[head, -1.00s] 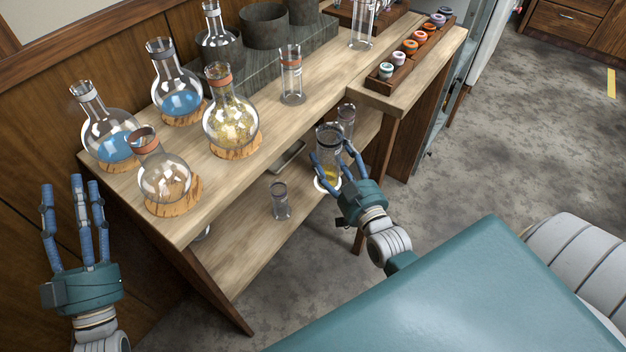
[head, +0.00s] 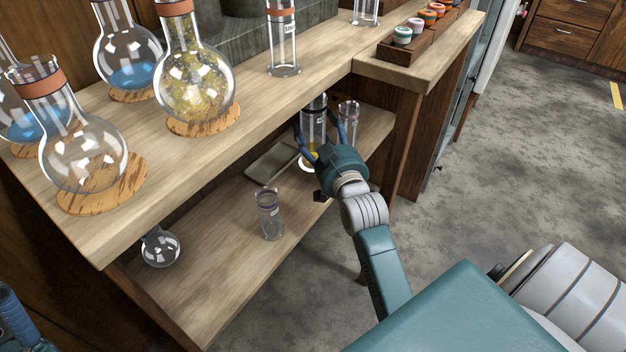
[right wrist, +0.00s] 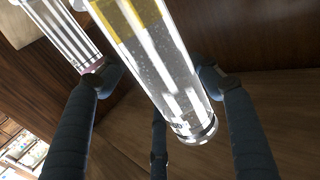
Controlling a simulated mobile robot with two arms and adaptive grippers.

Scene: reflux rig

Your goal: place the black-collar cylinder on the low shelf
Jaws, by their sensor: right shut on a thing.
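A tall clear cylinder (head: 314,122) with yellow liquid low inside and a dark collar near its top is held upright by my right gripper (head: 325,143). The gripper's fingers are shut around it, over the back part of the low shelf (head: 215,275). I cannot tell whether its base touches the shelf. In the right wrist view the same cylinder (right wrist: 160,62) fills the middle between the fingers, its yellow liquid at the picture's top. My left gripper (head: 20,325) shows only partly at the lower left corner, and its fingers are mostly cut off.
On the low shelf are a clear cylinder (head: 348,120) close beside the held one, a smaller cylinder (head: 270,213), a small round flask (head: 160,248) and a flat grey tray (head: 268,165). Flasks on cork rings (head: 105,190) crowd the upper worktop (head: 180,165) above.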

